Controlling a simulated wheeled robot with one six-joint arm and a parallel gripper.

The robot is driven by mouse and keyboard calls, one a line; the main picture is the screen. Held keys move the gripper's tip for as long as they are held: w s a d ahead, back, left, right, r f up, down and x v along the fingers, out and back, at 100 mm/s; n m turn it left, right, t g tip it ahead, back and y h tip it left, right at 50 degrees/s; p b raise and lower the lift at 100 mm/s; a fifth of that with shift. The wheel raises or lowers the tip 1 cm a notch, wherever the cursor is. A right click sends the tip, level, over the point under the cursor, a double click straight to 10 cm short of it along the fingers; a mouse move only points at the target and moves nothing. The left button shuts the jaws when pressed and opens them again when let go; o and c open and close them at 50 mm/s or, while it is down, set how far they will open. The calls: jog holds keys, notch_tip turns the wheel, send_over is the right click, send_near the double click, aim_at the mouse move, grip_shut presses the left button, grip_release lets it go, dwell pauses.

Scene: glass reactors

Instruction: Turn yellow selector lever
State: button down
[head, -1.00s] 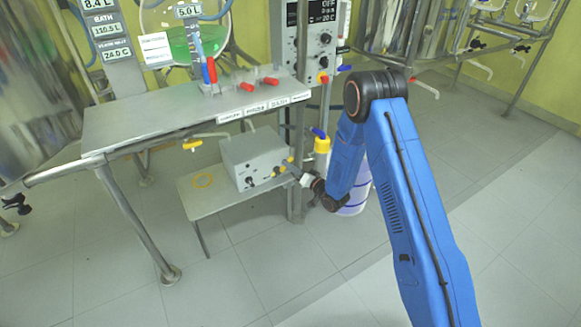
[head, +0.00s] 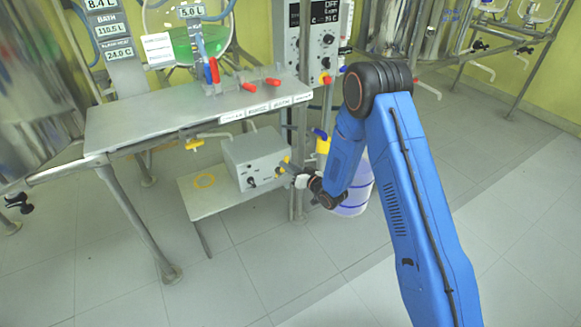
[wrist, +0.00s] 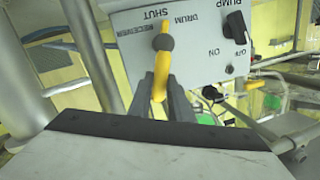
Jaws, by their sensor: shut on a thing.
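The yellow selector lever (wrist: 161,72) sits on the face of a grey control box (wrist: 200,62). In the wrist view its dark hub is near the SHUT label, with DRUM and RECEIVER labels to either side. The lever's long arm runs down in the picture, between my fingers. My gripper (wrist: 160,100) is shut on that arm, with a finger on each side. In the head view the grey box (head: 252,160) stands on a low shelf, and my gripper (head: 287,168) reaches its right side. There the lever is small and partly hidden by my gripper.
A black pump knob (wrist: 229,69) is right of the lever on the same panel. A steel table (head: 150,118) with red-handled valves stands over the box. A table post (head: 299,150) and a blue-banded drum (head: 354,192) are close to my wrist. Open floor lies in front.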

jog(key=n, duration=0.1)
jog(key=s+a+n, duration=0.1)
jog(key=n, duration=0.1)
jog(key=shift+a+r+h, duration=0.3)
jog(key=shift+h, duration=0.1)
jog(key=n, duration=0.1)
jog(key=s+a+n+h, duration=0.1)
jog(key=n, duration=0.1)
jog(key=shift+s+a+f, duration=0.1)
jog(key=shift+a, duration=0.2)
jog(key=n, duration=0.1)
jog(key=s+a+n, duration=0.1)
jog(key=n, duration=0.1)
jog(key=shift+a+f+h, duration=0.15)
jog(key=shift+f+h, duration=0.2)
jog(key=shift+h, duration=0.05)
jog(key=shift+s+a+f+n+t+h, duration=0.2)
jog(key=shift+a+f+n+t+h, duration=0.2)
jog(key=shift+n, duration=0.6)
jog(key=c, duration=1.6)
grip_release()
jog(key=shift+c, duration=0.2)
